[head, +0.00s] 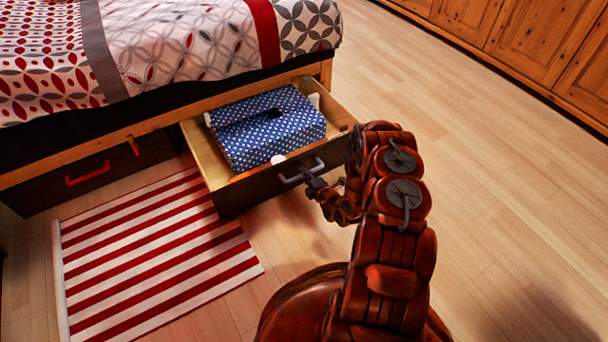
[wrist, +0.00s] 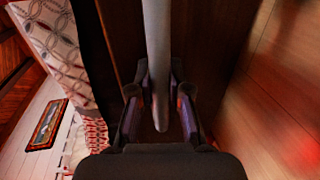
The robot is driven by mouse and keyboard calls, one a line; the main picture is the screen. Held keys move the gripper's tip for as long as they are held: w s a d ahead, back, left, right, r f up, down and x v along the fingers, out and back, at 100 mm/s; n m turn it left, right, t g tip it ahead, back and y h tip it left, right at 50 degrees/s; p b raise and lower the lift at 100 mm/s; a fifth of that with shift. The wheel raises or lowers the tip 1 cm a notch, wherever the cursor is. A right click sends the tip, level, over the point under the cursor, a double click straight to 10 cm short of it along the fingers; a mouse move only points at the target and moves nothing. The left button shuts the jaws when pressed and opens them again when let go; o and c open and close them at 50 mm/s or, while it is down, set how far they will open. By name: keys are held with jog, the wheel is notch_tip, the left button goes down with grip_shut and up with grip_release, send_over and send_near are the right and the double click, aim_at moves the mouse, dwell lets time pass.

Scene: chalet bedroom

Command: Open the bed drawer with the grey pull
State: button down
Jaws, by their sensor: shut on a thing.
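The bed drawer (head: 238,196) with the grey pull stands pulled out from under the bed, its inside showing. The grey pull (head: 301,172) is on its dark front, and in the wrist view the pull (wrist: 157,60) runs between the fingers. My gripper (head: 314,186) is at the pull and shut on it; in the wrist view its fingers (wrist: 160,110) lie on both sides of the pull. A blue cloth item with white dots (head: 268,135) lies in the drawer.
A second drawer with a red pull (head: 88,173) is shut at the left. A red and white striped rug (head: 150,255) lies before the bed (head: 150,45). Wooden cabinets (head: 530,40) line the upper right. The wooden floor (head: 450,130) between is clear.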

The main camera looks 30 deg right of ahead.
jog(key=shift+s+a, duration=0.1)
jog(key=c, duration=1.1)
grip_release()
jog(key=v, duration=1.2)
